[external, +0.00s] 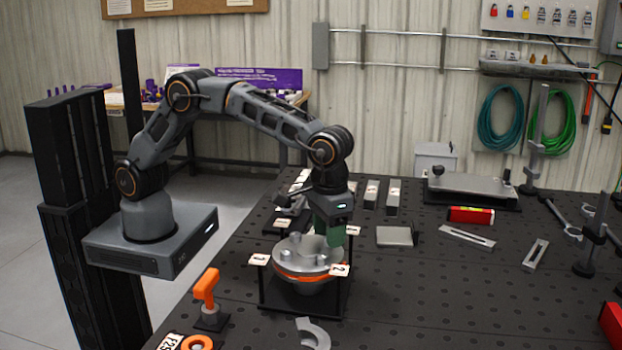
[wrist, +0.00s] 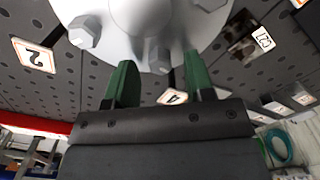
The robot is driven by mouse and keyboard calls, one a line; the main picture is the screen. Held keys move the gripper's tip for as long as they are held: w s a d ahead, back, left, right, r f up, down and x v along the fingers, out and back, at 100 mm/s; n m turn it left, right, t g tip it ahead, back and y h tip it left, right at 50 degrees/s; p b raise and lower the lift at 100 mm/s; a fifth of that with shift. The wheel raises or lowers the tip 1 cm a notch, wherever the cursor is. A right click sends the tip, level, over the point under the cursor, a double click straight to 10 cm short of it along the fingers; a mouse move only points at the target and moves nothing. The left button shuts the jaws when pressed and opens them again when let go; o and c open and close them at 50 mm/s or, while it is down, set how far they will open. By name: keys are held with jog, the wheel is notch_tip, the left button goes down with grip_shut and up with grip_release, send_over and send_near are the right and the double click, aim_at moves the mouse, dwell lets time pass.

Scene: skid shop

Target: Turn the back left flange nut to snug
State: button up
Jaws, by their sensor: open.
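The grey round flange (external: 306,258) sits in a black stand on the bench, with an orange band around its lower body and several nuts on top. My gripper (external: 327,240) points down over its back right part in the external view. In the wrist view my gripper (wrist: 158,78) is open, its two green fingers apart, with a hex nut (wrist: 158,57) between or just beyond them. Contact cannot be told. Another nut (wrist: 86,31) is at upper left and a third (wrist: 209,4) at upper right. Which one is the back left nut cannot be told.
Number tags surround the flange, including a "2" tag (external: 340,269) and a "4" tag (wrist: 172,97). An orange tool (external: 207,289) stands front left.

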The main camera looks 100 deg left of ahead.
jog(key=shift+f, duration=0.4)
jog(key=shift+c, duration=0.5)
grip_shut()
jog(key=m+p, duration=0.1)
jog(key=m, duration=0.3)
jog(key=shift+o, duration=0.5)
grip_release()
